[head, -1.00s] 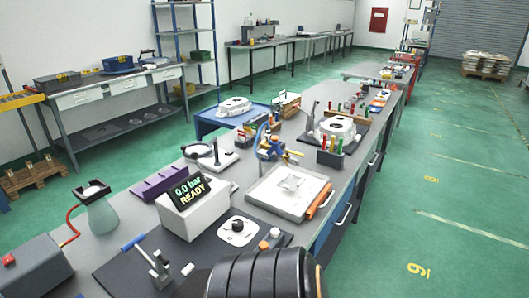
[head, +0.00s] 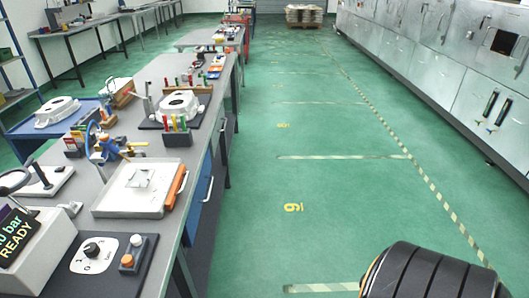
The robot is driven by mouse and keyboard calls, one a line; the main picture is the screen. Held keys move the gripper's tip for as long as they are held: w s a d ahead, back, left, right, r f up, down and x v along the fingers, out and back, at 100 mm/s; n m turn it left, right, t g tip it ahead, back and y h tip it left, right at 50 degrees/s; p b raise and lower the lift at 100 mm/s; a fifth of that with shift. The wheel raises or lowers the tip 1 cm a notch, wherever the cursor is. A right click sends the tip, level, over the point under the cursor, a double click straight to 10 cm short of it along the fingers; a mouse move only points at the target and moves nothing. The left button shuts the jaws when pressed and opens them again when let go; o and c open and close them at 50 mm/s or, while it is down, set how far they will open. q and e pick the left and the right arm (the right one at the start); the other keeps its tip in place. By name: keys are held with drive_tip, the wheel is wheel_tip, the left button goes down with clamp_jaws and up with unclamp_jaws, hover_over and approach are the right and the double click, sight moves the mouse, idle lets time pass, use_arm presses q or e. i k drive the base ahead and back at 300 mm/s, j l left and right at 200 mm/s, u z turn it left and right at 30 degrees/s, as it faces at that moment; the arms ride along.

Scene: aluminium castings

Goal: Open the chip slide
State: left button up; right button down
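No part is clearly recognisable as the chip slide. A row of grey metal cabinets (head: 395,52) stands along the right side in the head view. One front panel at the far right has two dark slanted handles or slots (head: 490,104), and a dark square opening (head: 505,41) shows above it. A white flat plate (head: 118,202) with an orange bar handle (head: 177,187) lies on the workbench at left. Neither of my grippers is in view. A black ribbed part, probably mine, fills the lower right edge.
The long grey workbench (head: 92,231) at left carries a display box (head: 40,240), a control plate with a black knob (head: 93,251), a white casting (head: 180,103) and tools. The green floor (head: 330,200) between bench and cabinets is clear. A pallet (head: 304,22) stands far back.

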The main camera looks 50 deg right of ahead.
sight(174, 191)
drive_tip(key=k+z, duration=0.1)
drive_tip(key=z, duration=0.7)
drive_tip(key=i, duration=0.1)
